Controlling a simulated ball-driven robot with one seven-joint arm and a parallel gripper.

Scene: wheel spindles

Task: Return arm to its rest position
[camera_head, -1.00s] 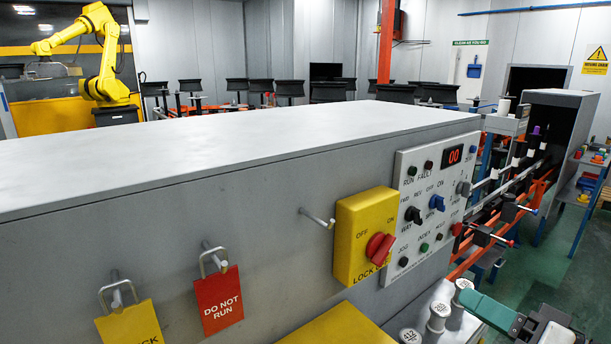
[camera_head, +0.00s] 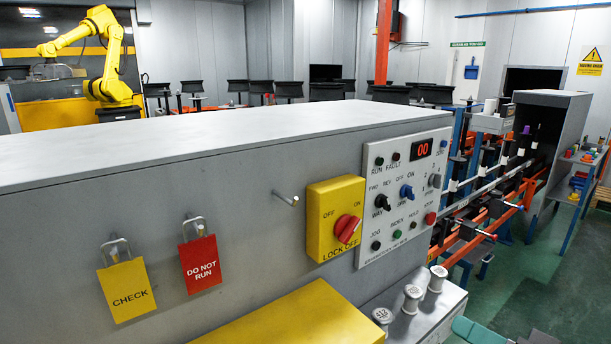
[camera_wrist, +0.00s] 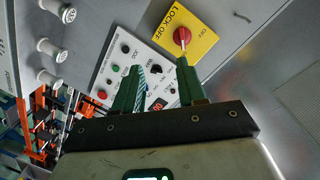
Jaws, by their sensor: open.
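My gripper shows in the wrist view (camera_wrist: 160,66) with its two green fingers apart and nothing between them. Beyond the fingers are the control panel (camera_wrist: 112,70) and the yellow lock-off box (camera_wrist: 186,36) with its red knob (camera_wrist: 182,36). The right fingertip overlaps the knob's lower edge in this view; I cannot tell whether they touch. In the head view only a small green and dark part of my arm's end (camera_head: 470,330) shows at the bottom edge, below the panel.
The grey cabinet (camera_head: 230,160) carries the panel (camera_head: 402,195), lock-off box (camera_head: 335,220), a yellow CHECK tag (camera_head: 126,292) and a red DO NOT RUN tag (camera_head: 200,266). White spools (camera_head: 412,298) stand on a grey ledge at lower right. Green floor (camera_head: 520,300) is open at right.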

